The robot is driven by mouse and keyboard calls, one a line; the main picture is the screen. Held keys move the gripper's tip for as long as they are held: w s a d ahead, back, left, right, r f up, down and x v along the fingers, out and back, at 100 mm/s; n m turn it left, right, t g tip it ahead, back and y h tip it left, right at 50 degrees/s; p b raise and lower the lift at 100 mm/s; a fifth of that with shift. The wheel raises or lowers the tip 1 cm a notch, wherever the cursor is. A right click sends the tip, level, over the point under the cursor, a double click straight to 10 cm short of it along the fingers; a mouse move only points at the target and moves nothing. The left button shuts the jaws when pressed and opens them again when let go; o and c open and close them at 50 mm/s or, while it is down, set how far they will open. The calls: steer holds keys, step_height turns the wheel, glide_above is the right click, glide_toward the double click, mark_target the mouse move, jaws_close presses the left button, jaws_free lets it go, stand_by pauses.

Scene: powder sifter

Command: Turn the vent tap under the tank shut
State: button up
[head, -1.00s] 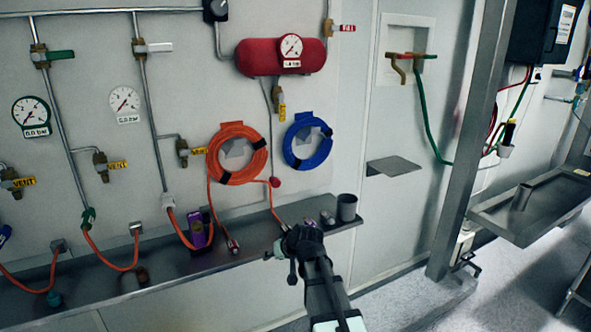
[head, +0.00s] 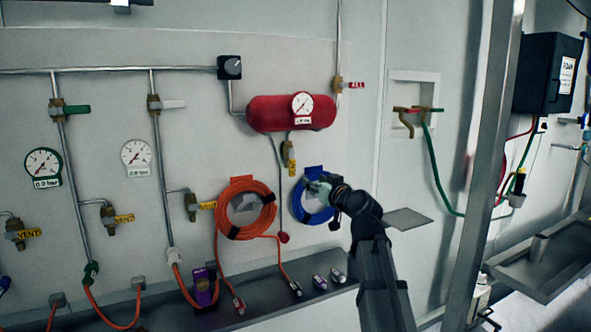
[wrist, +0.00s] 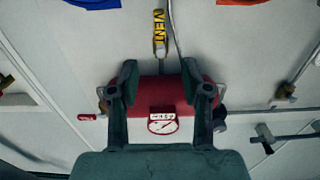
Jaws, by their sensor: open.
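The red tank (head: 292,113) with a white-faced gauge (head: 303,104) is mounted on the wall. The vent tap (head: 288,156) hangs below it, its yellow handle pointing down along the thin pipe. In the wrist view, which is upside down, the tap's yellow VENT handle (wrist: 160,32) shows above the tank (wrist: 178,92). My gripper (head: 318,187) is in front of the blue hose coil, below and right of the tap. In the wrist view my gripper (wrist: 160,75) is open and empty, its fingers apart, with the tap beyond the fingertips and not touched.
An orange hose coil (head: 246,208) hangs left of the blue hose coil (head: 312,203). Other vent taps (head: 192,205) with yellow labels are further left. A shelf (head: 258,287) with small fittings runs below. A small grey wall ledge (head: 408,218) is at right.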

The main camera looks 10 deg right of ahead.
mark_target(293, 169)
steer(key=p+x, duration=0.4)
steer(key=x, duration=1.1)
steer(key=shift+w+a+f, duration=0.1)
steer(key=shift+w+a, duration=0.1)
steer(key=shift+w, duration=0.45)
jaws_close()
